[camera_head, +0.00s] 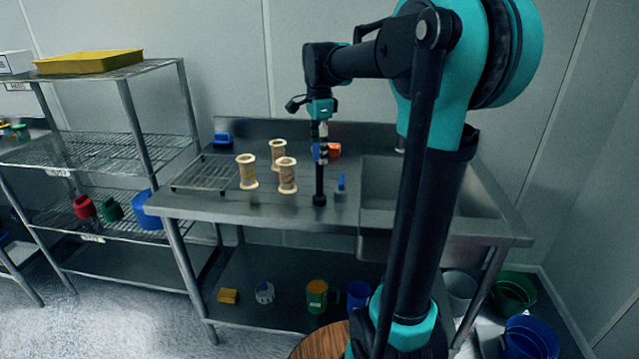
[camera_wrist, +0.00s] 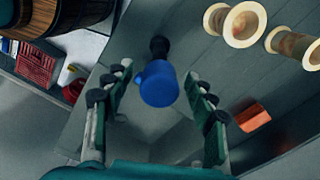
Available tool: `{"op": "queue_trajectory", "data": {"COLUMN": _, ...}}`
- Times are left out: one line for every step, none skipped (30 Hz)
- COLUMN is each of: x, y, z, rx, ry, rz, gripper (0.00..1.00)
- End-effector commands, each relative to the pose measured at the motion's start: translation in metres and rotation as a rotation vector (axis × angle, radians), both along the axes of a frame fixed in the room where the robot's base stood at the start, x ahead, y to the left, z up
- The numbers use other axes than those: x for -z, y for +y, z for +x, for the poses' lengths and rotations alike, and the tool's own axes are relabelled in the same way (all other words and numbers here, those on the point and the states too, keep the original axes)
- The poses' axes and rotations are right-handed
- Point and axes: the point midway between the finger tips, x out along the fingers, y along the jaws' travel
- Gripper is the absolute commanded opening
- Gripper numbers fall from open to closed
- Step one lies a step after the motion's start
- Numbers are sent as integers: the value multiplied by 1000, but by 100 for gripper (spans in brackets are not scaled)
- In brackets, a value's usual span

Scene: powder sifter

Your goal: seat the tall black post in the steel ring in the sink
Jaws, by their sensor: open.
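The tall black post (camera_head: 319,182) stands upright on the steel counter, just left of the sink (camera_head: 378,190). In the wrist view its blue upper part (camera_wrist: 159,88) appears between the fingers, with the black lower part (camera_wrist: 159,47) beyond it. My gripper (camera_head: 321,154) points straight down above the post, and it also shows in the wrist view (camera_wrist: 157,72). Its fingers are spread on both sides of the blue part, with gaps on each side. I cannot make out the steel ring; my arm hides much of the sink.
A small grey piece with a blue upright (camera_head: 341,184) stands close right of the post. Several pale spools, including one (camera_head: 287,176), stand to the left near a wire rack (camera_head: 203,172). An orange block (camera_head: 334,149) lies behind. The counter's front left is clear.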

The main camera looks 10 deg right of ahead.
Motion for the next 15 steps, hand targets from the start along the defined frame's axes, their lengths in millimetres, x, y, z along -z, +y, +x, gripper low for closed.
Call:
{"op": "queue_trajectory", "data": {"x": 3, "y": 0, "z": 0, "rx": 0, "ry": 0, "rz": 0, "gripper": 56}}
{"op": "queue_trajectory", "data": {"x": 4, "y": 0, "z": 0, "rx": 0, "ry": 0, "rz": 0, "gripper": 56}}
{"op": "queue_trajectory", "data": {"x": 5, "y": 0, "z": 0, "rx": 0, "ry": 0, "rz": 0, "gripper": 56}}
{"op": "queue_trajectory", "data": {"x": 5, "y": 0, "z": 0, "rx": 0, "ry": 0, "rz": 0, "gripper": 56}}
{"op": "queue_trajectory", "data": {"x": 5, "y": 0, "z": 0, "rx": 0, "ry": 0, "rz": 0, "gripper": 56}}
{"op": "queue_trajectory", "data": {"x": 5, "y": 0, "z": 0, "rx": 0, "ry": 0, "rz": 0, "gripper": 56}}
{"op": "queue_trajectory", "data": {"x": 5, "y": 0, "z": 0, "rx": 0, "ry": 0, "rz": 0, "gripper": 56}}
{"op": "queue_trajectory", "data": {"x": 5, "y": 0, "z": 0, "rx": 0, "ry": 0, "rz": 0, "gripper": 56}}
{"op": "queue_trajectory", "data": {"x": 5, "y": 0, "z": 0, "rx": 0, "ry": 0, "rz": 0, "gripper": 55}}
{"op": "queue_trajectory", "data": {"x": 5, "y": 0, "z": 0, "rx": 0, "ry": 0, "rz": 0, "gripper": 51}}
{"op": "queue_trajectory", "data": {"x": 5, "y": 0, "z": 0, "rx": 0, "ry": 0, "rz": 0, "gripper": 47}}
{"op": "queue_trajectory", "data": {"x": 5, "y": 0, "z": 0, "rx": 0, "ry": 0, "rz": 0, "gripper": 42}}
{"op": "queue_trajectory", "data": {"x": 5, "y": 0, "z": 0, "rx": 0, "ry": 0, "rz": 0, "gripper": 39}}
{"op": "queue_trajectory", "data": {"x": 5, "y": 0, "z": 0, "rx": 0, "ry": 0, "rz": 0, "gripper": 35}}
{"op": "queue_trajectory", "data": {"x": 5, "y": 0, "z": 0, "rx": 0, "ry": 0, "rz": 0, "gripper": 30}}
